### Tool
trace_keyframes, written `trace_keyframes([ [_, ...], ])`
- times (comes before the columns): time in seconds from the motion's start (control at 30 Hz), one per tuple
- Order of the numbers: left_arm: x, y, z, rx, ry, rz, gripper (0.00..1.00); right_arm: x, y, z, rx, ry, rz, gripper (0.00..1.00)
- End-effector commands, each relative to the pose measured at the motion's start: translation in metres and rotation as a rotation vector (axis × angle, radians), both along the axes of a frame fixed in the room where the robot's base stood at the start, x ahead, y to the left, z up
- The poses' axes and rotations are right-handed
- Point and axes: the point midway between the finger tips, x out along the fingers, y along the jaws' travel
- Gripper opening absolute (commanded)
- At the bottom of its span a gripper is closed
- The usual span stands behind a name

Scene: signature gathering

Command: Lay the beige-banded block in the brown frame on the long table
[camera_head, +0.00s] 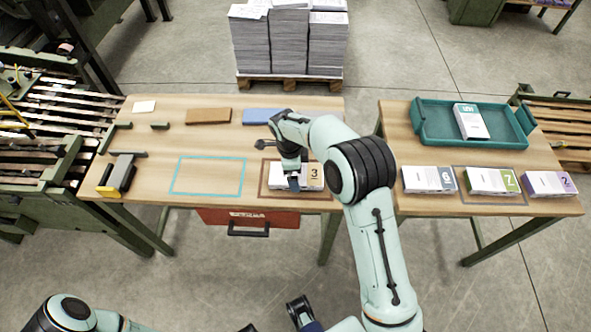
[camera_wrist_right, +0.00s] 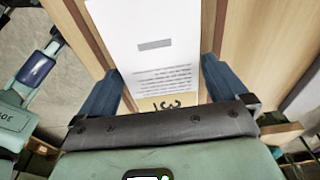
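The beige-banded block (camera_head: 312,177) is white with a "3" on its band. It lies inside the brown frame (camera_head: 262,178) on the long table (camera_head: 150,190). In the right wrist view the block (camera_wrist_right: 155,45) shows its white printed top and the band with the 3, and brown frame lines show beside it. My right gripper (camera_head: 293,183) is down over the block, with one blue finger on each side (camera_wrist_right: 162,88). I cannot tell whether the fingers press on it. My left gripper (camera_head: 275,318) is low at the bottom edge, partly cut off, with its fingertips apart and nothing seen between them.
An empty teal frame (camera_head: 208,176) lies left of the brown one. A stapler-like tool (camera_head: 117,175), a brown block (camera_head: 208,115) and a blue block (camera_head: 262,116) are also there. The right table holds blocks 6 (camera_head: 428,179), 7 (camera_head: 492,181), a purple one (camera_head: 550,184) and a teal tray (camera_head: 425,127).

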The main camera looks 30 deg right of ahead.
Motion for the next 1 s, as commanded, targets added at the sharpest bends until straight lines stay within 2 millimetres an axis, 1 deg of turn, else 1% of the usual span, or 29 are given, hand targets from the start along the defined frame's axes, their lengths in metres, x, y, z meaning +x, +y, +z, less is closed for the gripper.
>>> trace_keyframes([
  [0.2,0.000,0.000,0.001,0.000,0.000,0.000,0.43,0.000,0.000,0.001,0.000,0.000,0.000,1.00],
  [0.33,0.000,0.000,0.002,-0.001,0.002,-0.001,0.43,0.001,0.001,0.011,0.000,-0.004,0.000,1.00],
  [0.47,-0.001,0.000,0.004,-0.001,0.005,-0.002,0.43,0.003,0.004,0.035,0.001,-0.006,0.001,1.00],
  [0.6,0.000,0.000,0.008,-0.001,0.004,-0.001,0.43,0.005,0.007,0.067,0.001,-0.006,0.001,1.00],
  [0.7,0.001,0.000,0.011,0.000,0.003,-0.001,0.43,0.007,0.009,0.087,0.000,-0.006,0.001,1.00],
  [0.8,0.001,0.000,0.013,-0.001,0.003,-0.001,0.43,0.007,0.011,0.104,0.000,-0.004,0.000,1.00],
  [0.9,0.002,0.000,0.014,-0.001,0.001,-0.001,0.43,0.007,0.012,0.115,0.000,-0.001,0.000,1.00],
  [1.0,0.002,0.000,0.015,-0.001,0.001,-0.001,0.43,0.008,0.012,0.121,0.000,-0.001,0.000,1.00],
])
